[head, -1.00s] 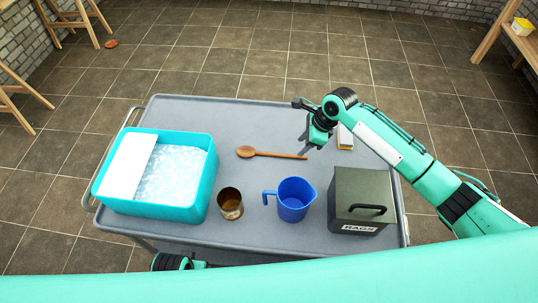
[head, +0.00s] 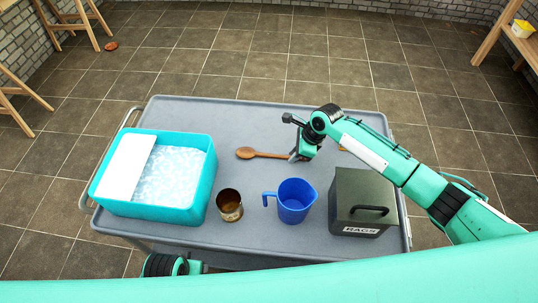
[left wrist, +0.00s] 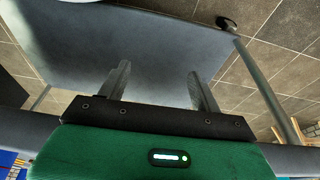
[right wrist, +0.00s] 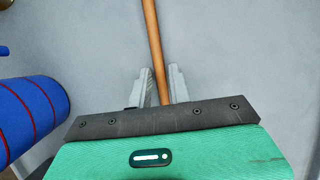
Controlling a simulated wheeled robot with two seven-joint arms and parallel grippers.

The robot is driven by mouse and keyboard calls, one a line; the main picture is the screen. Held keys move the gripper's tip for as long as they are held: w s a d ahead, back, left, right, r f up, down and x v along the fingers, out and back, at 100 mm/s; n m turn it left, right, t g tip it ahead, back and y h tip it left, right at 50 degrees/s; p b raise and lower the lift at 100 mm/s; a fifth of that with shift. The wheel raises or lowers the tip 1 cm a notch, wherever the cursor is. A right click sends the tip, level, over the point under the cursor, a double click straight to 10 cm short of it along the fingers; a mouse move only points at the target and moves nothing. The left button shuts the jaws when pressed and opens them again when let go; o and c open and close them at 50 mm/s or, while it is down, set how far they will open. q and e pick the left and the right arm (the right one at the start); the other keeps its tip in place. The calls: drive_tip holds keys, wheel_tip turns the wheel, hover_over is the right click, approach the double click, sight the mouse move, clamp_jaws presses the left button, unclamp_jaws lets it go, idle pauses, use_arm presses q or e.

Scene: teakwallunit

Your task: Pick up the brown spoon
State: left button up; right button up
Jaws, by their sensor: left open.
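The brown spoon (head: 262,154) lies on the grey cart top, its bowl to the left and its handle to the right in the head view. My right gripper (head: 298,156) is at the handle end. In the right wrist view the handle (right wrist: 153,40) runs between the two fingers of that gripper (right wrist: 161,84), which are close together on either side of it. The handle tip is hidden by the gripper body.
On the cart (head: 190,235) stand a turquoise tub (head: 150,211), a brown metal cup (head: 230,205), a blue jug (head: 294,202) and a dark rags box (head: 364,203). A small yellowish item (head: 343,147) is partly hidden behind my right arm. The cart's back area is clear.

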clamp_jaws()
